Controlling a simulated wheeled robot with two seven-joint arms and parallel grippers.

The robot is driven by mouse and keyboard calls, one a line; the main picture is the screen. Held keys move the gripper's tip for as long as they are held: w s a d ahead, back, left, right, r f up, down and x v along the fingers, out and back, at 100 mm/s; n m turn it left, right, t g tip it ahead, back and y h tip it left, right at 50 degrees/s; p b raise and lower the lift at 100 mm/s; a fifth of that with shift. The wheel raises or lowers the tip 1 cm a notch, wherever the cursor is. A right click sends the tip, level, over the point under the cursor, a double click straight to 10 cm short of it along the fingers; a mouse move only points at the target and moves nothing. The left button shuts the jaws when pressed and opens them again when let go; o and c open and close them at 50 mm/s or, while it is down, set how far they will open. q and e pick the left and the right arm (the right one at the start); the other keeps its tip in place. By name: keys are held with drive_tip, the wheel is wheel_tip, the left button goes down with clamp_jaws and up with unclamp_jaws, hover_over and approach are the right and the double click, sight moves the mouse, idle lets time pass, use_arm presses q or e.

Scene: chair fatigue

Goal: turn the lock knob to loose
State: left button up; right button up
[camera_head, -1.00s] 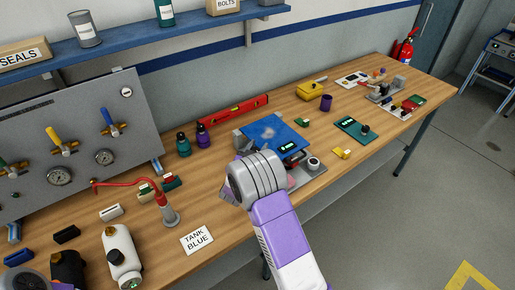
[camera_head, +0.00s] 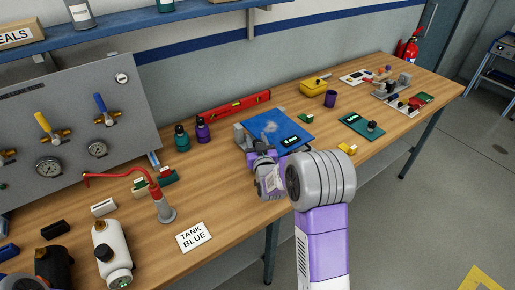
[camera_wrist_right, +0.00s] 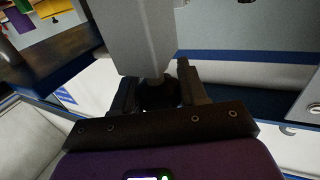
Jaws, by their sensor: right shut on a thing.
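My right gripper (camera_head: 257,152) is at the near left edge of a bench device with a blue plate (camera_head: 270,124). A grey block (camera_head: 240,136) stands at that edge of the device. In the right wrist view, my right gripper (camera_wrist_right: 158,92) is shut on a dark round knob (camera_wrist_right: 158,97), with one finger on each side. The knob sits at the end of a grey block (camera_wrist_right: 143,35). In the head view the knob is hidden by my gripper and wrist. Its marking and turned position cannot be read. My left gripper is not in view.
A small green display (camera_head: 291,141) lies at the plate's near right corner. A red gooseneck stand (camera_head: 162,205), a "TANK BLUE" card (camera_head: 193,236) and a white bottle (camera_head: 114,252) are to the left. Wood is bare around the card.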

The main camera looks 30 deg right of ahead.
drive_tip(key=n+y+b, duration=0.1)
drive_tip(key=y, duration=0.1)
drive_tip(key=n+y+b, duration=0.2)
drive_tip(key=y, duration=0.1)
drive_tip(key=shift+a+f+t, duration=0.1)
drive_tip(key=shift+f+t, duration=0.05)
drive_tip(key=shift+t, duration=0.25)
drive_tip(key=shift+a+n+y+b, duration=0.1)
drive_tip(key=shift+n+y+b, duration=0.5)
drive_tip(key=shift+y, duration=0.2)
drive_tip(key=shift+a+n+y, duration=0.15)
drive_tip(key=shift+n+y, duration=0.45)
drive_tip(key=shift+y, duration=0.3)
drive_tip(key=shift+a+y, duration=0.1)
drive_tip(key=shift+y, duration=0.2)
drive_tip(key=o, duration=1)
drive_tip(key=shift+c, duration=0.2)
drive_tip(key=s+d, duration=0.1)
drive_tip(key=s, duration=0.6)
drive_tip(key=shift+s+d, duration=0.2)
drive_tip(key=shift+d, duration=0.05)
